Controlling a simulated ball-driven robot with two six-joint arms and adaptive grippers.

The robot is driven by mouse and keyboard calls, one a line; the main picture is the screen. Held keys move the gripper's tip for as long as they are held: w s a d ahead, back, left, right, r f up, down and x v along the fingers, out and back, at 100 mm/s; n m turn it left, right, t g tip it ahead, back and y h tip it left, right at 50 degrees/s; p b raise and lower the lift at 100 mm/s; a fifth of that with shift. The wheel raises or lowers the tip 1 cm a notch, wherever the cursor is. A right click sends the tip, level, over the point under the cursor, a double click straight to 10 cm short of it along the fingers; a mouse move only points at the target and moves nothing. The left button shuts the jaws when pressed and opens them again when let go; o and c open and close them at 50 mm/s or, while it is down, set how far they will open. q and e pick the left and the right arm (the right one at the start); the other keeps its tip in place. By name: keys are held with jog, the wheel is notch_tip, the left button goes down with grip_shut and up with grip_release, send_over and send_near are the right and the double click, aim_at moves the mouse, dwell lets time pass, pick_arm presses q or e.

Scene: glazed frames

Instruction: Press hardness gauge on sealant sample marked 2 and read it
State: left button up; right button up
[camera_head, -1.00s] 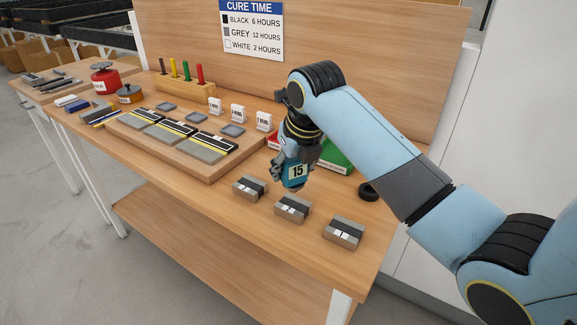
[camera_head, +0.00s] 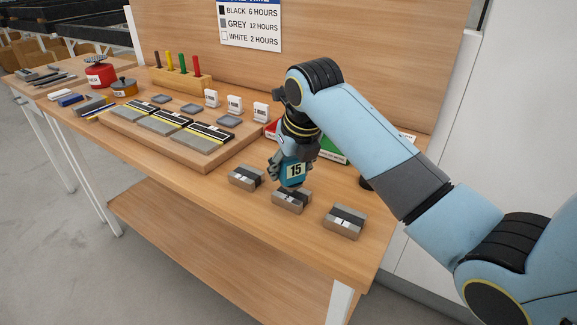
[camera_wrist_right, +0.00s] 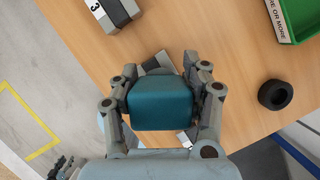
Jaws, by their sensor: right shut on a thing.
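The right wrist view shows the gauge (camera_wrist_right: 160,104) between both fingers. Its lower end is at the top of the middle sealant sample (camera_head: 291,201); I cannot tell whether they touch. Another sample stands at left (camera_head: 246,178) and one at right (camera_head: 344,222). In the right wrist view a sample marked 3 (camera_wrist_right: 113,12) lies at the upper left; the middle sample is mostly hidden, its mark unseen. Finger-like parts at the lower left look like my left gripper (camera_wrist_right: 62,164).
A wooden board (camera_head: 190,168) with dark and grey strips lies left of the samples. A green tray (camera_wrist_right: 298,18) and a black ring (camera_wrist_right: 275,94) are behind the gripper. White tags (camera_head: 235,104) stand near the back. The table's front strip is clear.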

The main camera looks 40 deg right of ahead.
jog(key=shift+f, duration=0.25)
jog(key=shift+f, duration=0.3)
dwell(0.4)
jog(key=shift+s+f+p, duration=0.2)
jog(key=shift+p, duration=0.15)
dwell(1.7)
jog(key=shift+w+r+p, duration=0.15)
jog(key=shift+r+p, duration=0.6)
jog(key=shift+p, duration=0.05)
notch_tip(320, 180, up, 6)
jog(key=p, duration=0.6)
jog(key=shift+f, duration=0.1)
